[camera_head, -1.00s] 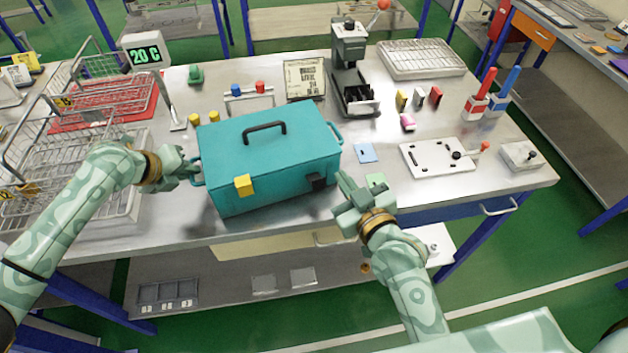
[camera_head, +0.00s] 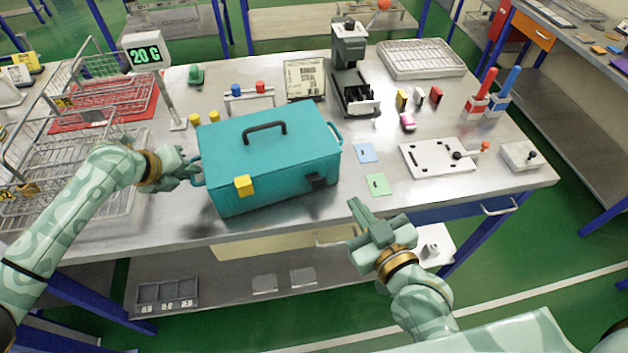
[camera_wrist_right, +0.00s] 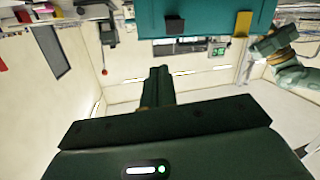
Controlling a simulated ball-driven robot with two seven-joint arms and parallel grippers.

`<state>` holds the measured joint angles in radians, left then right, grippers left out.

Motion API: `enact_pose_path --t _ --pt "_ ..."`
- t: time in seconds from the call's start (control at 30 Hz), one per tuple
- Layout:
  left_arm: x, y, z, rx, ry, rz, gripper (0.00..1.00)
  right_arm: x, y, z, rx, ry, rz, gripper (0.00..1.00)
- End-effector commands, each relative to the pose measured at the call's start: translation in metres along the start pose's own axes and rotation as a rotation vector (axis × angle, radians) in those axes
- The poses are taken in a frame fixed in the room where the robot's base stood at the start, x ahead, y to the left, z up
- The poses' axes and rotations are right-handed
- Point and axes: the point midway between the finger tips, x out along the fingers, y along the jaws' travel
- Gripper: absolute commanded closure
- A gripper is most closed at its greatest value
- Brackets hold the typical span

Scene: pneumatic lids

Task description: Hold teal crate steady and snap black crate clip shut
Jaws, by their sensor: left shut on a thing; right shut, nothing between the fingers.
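The teal crate (camera_head: 270,155) stands closed on the metal table with its black handle on top; its front also shows in the right wrist view (camera_wrist_right: 205,22). The black clip (camera_head: 316,182) is on the crate's front, right side, and also shows in the right wrist view (camera_wrist_right: 174,25); I cannot tell whether it is fully latched. A yellow clip (camera_head: 243,186) is on the front left. My left gripper (camera_head: 191,171) is shut on the crate's left side handle. My right gripper (camera_head: 358,210) is shut and empty, apart from the crate, by the table's front edge.
A blue card (camera_head: 365,153) and a green card (camera_head: 376,184) lie right of the crate. A white plate (camera_head: 437,158) with a red-tipped lever is further right. Wire baskets (camera_head: 75,150) stand at the left. A black press (camera_head: 352,80) stands behind.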

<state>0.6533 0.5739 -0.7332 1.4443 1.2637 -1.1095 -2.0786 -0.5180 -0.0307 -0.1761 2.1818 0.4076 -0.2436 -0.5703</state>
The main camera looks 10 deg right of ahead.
Motion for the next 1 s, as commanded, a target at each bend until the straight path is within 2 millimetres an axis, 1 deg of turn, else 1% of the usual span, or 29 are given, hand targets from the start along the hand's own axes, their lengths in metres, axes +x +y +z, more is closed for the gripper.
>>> enact_pose_path --t 0.1,0.2,0.43,0.53,0.57,0.67,0.7,0.73,0.8,0.87,0.9,1.0 --pt "0.001 0.001 -0.001 -0.001 0.002 0.003 1.00 -0.008 0.004 0.002 -0.020 -0.002 -0.004 1.00" --pt "0.001 0.001 -0.001 -0.001 0.002 0.003 1.00 -0.010 0.004 0.003 -0.025 -0.002 -0.005 1.00" --pt "0.001 0.001 -0.001 -0.001 0.002 0.003 1.00 -0.010 0.005 0.003 -0.027 -0.001 -0.004 1.00" --pt "0.001 0.001 -0.001 -0.001 0.002 0.002 1.00 -0.004 0.007 -0.005 -0.038 0.021 -0.007 1.00" --pt "0.001 0.001 -0.001 -0.001 0.002 0.002 1.00 0.000 0.003 -0.008 -0.045 0.032 -0.024 1.00" --pt "0.001 0.001 -0.001 -0.001 0.002 0.002 1.00 0.015 -0.027 -0.004 0.033 0.066 -0.115 1.00" --pt "0.001 0.001 -0.001 -0.001 0.002 0.002 1.00 0.021 -0.039 0.000 0.079 0.089 -0.146 1.00" --pt "0.001 0.001 -0.001 -0.001 0.002 0.002 1.00 0.024 -0.047 0.003 0.109 0.101 -0.162 1.00" --pt "0.001 0.001 -0.001 -0.001 0.002 0.002 1.00 0.029 -0.058 0.016 0.167 0.115 -0.165 1.00" --pt "0.001 0.001 -0.001 -0.001 0.002 0.002 1.00 0.031 -0.062 0.031 0.203 0.106 -0.143 1.00" --pt "0.001 0.001 -0.001 -0.001 0.001 0.002 1.00 0.031 -0.063 0.043 0.220 0.090 -0.117 1.00" --pt "0.001 0.001 -0.001 -0.001 0.001 0.002 1.00 0.029 -0.058 0.070 0.233 0.039 -0.040 1.00"
